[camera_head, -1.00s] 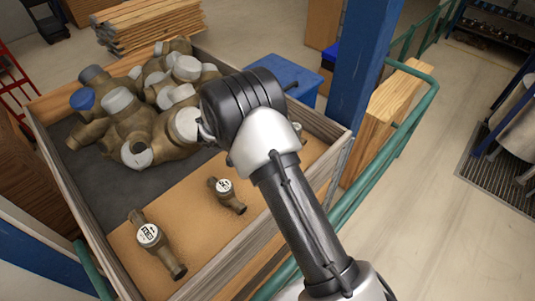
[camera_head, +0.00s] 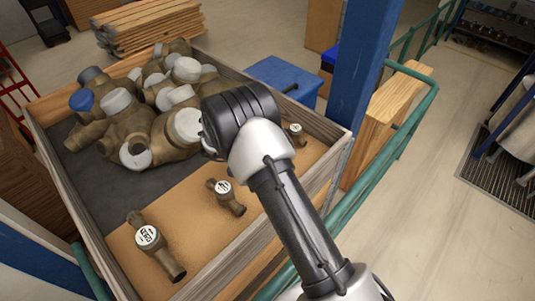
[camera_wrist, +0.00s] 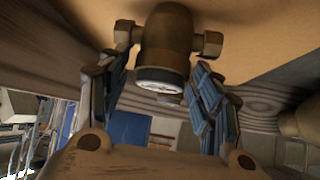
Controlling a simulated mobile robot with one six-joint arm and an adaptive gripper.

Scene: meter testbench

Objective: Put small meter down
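In the head view a small brass meter (camera_head: 225,193) with a white dial lies on the brown cardboard (camera_head: 195,215) in the crate. A larger meter (camera_head: 152,243) lies to its left, and another small meter (camera_head: 295,132) shows right of my arm. In the wrist view a brass meter (camera_wrist: 165,45) with a white face and side stubs is just beyond my gripper (camera_wrist: 158,75). The two fingers stand apart, one on each side, with visible gaps beside the face. I cannot tell for sure which head-view meter this is. My gripper is hidden behind my arm in the head view.
Several big brass meters (camera_head: 130,120) are piled in the crate's rear left, on dark lining. The crate's wooden wall (camera_head: 240,262) runs close to my arm. A blue bin (camera_head: 285,80), a blue post (camera_head: 362,75) and a green rail (camera_head: 385,165) stand to the right.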

